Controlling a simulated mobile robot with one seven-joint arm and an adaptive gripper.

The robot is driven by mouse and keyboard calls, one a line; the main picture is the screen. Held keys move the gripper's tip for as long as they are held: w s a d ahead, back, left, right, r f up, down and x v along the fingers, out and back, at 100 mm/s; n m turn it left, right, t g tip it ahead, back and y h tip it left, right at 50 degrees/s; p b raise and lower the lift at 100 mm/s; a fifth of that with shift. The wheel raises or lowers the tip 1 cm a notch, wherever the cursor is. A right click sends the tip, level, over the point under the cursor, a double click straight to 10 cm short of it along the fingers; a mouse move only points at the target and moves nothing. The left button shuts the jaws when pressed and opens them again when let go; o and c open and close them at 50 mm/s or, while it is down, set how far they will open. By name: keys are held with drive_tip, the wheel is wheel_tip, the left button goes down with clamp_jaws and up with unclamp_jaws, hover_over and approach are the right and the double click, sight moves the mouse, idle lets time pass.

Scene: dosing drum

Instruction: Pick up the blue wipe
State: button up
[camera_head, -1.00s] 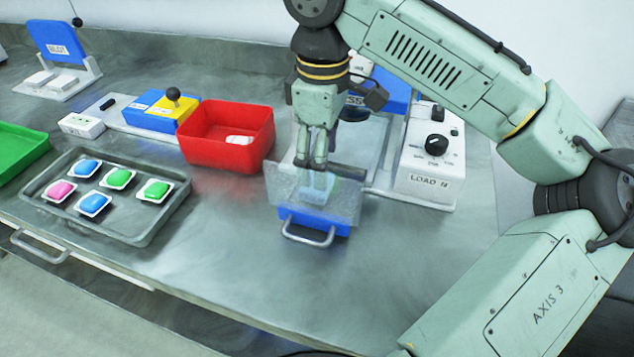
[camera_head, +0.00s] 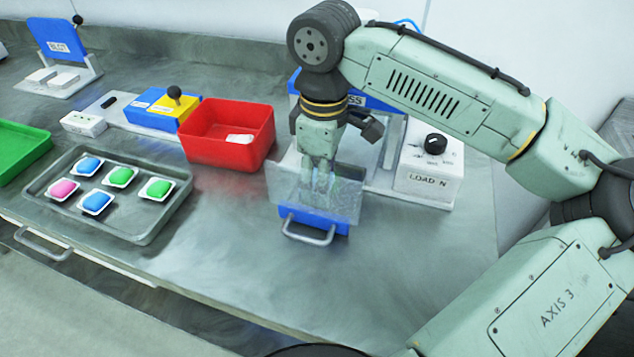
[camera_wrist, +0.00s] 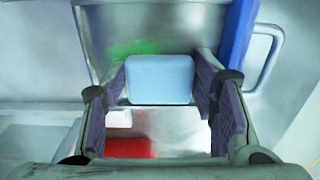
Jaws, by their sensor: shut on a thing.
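My gripper (camera_head: 320,182) points down behind a clear, frosted panel (camera_head: 342,208) at the front of the press-like station, so its fingertips are blurred in the head view. In the wrist view, a light-blue block-like thing, the blue wipe (camera_wrist: 160,80), lies between the two dark ridged finger pads. My gripper (camera_wrist: 162,98) is shut on it. In the head view the wipe is hard to make out behind the panel. I cannot tell whether it is clear of the surface below.
A blue drawer front with a metal handle (camera_head: 308,230) sits below the panel. A red bin (camera_head: 228,150) stands just left, and a white LOAD N box (camera_head: 430,170) right. A grey tray (camera_head: 150,232) holds several coloured pods. The front middle of the bench is clear.

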drive_tip(key=shift+c, duration=0.3)
wheel_tip(320, 180, up, 28)
drive_tip(key=p, duration=0.6)
